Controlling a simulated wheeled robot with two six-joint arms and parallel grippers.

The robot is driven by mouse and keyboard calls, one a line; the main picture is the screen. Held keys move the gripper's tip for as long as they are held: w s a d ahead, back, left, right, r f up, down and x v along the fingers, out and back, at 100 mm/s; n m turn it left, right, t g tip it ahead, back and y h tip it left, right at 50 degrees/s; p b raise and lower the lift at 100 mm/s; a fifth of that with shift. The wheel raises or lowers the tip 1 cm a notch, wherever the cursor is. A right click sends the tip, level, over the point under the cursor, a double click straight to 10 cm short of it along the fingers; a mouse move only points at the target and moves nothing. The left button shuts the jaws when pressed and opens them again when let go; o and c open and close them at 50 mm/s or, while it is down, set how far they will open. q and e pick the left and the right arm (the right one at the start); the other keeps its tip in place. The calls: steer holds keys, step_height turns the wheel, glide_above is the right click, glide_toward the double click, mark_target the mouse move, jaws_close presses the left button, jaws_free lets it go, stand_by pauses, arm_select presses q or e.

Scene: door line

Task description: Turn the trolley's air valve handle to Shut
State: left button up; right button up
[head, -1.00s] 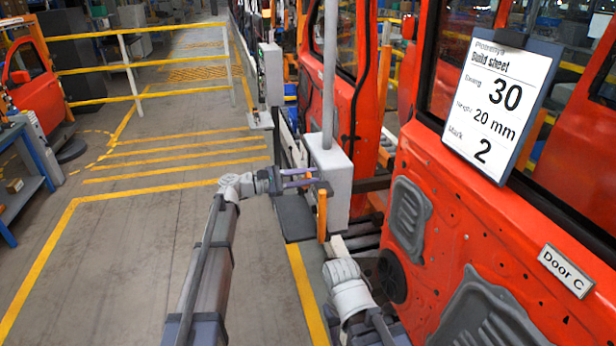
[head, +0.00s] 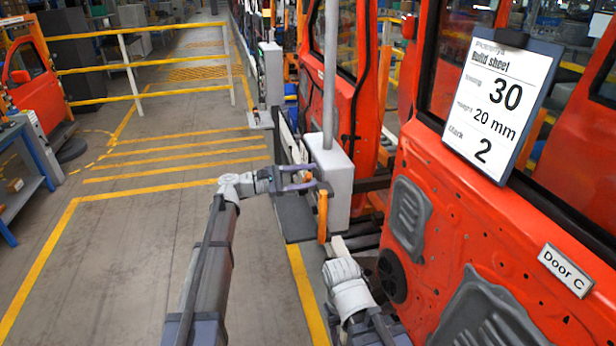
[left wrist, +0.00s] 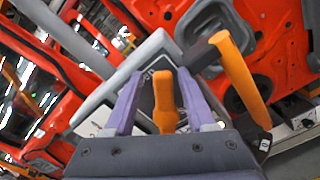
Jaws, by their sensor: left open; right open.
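My left gripper (head: 300,179) is open at the grey box (head: 336,182) on the trolley's post. In the left wrist view its two purple fingers (left wrist: 155,103) stand on either side of a small orange handle (left wrist: 165,98), with a gap visible on each side. This looks like the valve handle. Behind it is a dark plate with lettering too small and covered to read. A larger orange bar (left wrist: 238,75) on a dark arm stands to the right, outside the fingers; it also shows in the head view (head: 322,216). My right gripper's fingers do not show; only its arm does.
The red door (head: 420,160), marked Door C, stands close on the right with a build sheet (head: 502,95) on it. A dark platform (head: 294,216) lies below the box. The floor to the left is clear, with yellow lines and a railing (head: 133,75) beyond.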

arm_select(q)
steer(key=v, duration=0.7)
steer(key=shift+a, duration=0.35)
steer(key=shift+s, duration=0.1)
